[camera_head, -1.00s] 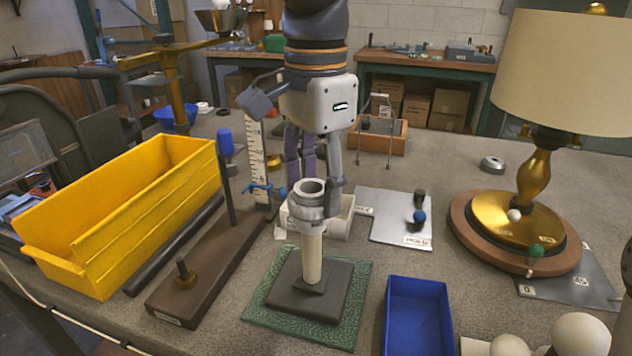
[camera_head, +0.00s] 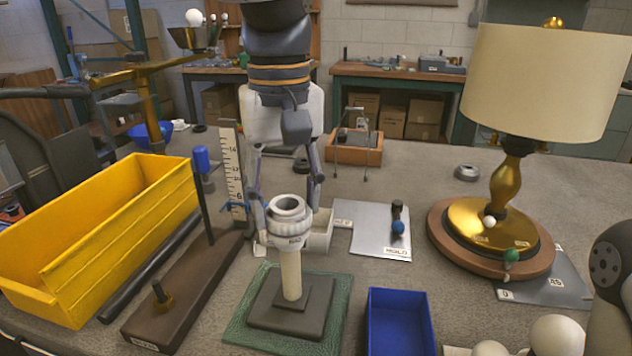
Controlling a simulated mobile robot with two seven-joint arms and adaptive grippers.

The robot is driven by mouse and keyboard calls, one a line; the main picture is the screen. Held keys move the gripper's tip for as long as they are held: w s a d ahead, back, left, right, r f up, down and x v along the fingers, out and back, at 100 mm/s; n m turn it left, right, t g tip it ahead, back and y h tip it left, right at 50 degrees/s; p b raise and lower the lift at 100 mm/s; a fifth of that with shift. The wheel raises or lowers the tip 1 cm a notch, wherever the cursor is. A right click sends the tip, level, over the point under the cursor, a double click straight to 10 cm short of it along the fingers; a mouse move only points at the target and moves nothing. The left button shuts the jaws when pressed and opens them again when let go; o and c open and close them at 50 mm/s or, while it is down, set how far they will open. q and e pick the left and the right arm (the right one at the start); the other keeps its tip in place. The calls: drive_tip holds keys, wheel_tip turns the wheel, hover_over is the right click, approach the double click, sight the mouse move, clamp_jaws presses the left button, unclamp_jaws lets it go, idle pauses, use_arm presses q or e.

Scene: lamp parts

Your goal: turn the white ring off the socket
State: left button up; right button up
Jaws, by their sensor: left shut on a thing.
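The white ring (camera_head: 288,229) sits around the grey socket (camera_head: 289,204), on top of an upright cream post (camera_head: 291,275). The post stands on a dark square base (camera_head: 287,322) on a green mat (camera_head: 245,332). My left gripper (camera_head: 286,215) comes down from above and behind, with one finger at each side of the ring. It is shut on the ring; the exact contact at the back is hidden. A dark marking shows on the ring's front. My right gripper is not in view; only a grey part of my right arm shows at the right edge.
A yellow bin (camera_head: 95,245) and a brown stand with a ruler (camera_head: 232,165) are at left. A blue tray (camera_head: 400,325) lies front right. A metal plate (camera_head: 375,245) and a gold lamp (camera_head: 512,170) stand to the right. White bulbs (camera_head: 555,338) are at front right.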

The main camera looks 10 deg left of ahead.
use_arm(q)
drive_tip(key=shift+f, duration=0.1)
drive_tip(key=n, duration=0.5)
drive_tip(key=shift+s, duration=0.2)
drive_tip(key=shift+n, duration=0.9)
drive_tip(key=shift+s+n, duration=0.1)
drive_tip(key=shift+n, duration=0.5)
drive_tip(key=o, duration=0.4)
drive_tip(key=shift+r, duration=0.25)
drive_tip(key=c, duration=0.4)
